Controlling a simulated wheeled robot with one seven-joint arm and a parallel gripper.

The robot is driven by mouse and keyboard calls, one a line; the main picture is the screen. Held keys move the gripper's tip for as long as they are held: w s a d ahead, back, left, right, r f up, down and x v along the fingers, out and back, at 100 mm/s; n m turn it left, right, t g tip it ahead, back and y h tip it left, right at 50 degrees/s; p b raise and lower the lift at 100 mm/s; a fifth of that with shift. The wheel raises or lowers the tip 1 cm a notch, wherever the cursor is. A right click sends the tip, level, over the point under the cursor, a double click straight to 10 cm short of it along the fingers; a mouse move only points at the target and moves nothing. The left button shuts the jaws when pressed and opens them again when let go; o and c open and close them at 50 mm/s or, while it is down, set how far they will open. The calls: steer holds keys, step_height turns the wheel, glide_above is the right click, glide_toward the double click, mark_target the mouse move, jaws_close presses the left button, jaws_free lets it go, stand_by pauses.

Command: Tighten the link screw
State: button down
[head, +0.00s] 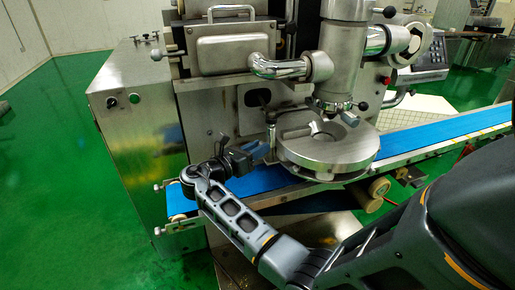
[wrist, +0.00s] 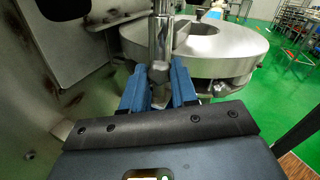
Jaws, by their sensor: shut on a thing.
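The link screw appears to be the upright metal piece (wrist: 161,42) at the left side of the round steel disc (wrist: 215,47). In the wrist view, the two blue fingers of my gripper (wrist: 160,84) stand on either side of its lower part and are shut on it. The exact contact is partly hidden between the fingers. In the head view, my gripper (head: 258,149) reaches the left edge of the steel disc (head: 325,146), just below a small upright post (head: 271,128). The screw's gripped end is too small to make out there.
A blue conveyor belt (head: 420,136) runs under the disc. The steel machine housing (head: 140,120) stands behind and left of my gripper. A vertical steel column (head: 343,55) with a nozzle hangs over the disc. Green floor (head: 50,180) is clear at the left.

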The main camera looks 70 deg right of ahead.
steer(key=m+b, duration=2.6)
steer(key=m, duration=0.8)
steer(key=shift+f+m, duration=0.15)
steer(key=shift+m, duration=0.25)
steer(key=c, duration=0.9)
jaws_free()
steer(key=shift+r, duration=0.2)
steer(key=shift+o, duration=0.2)
steer(key=shift+a, duration=0.1)
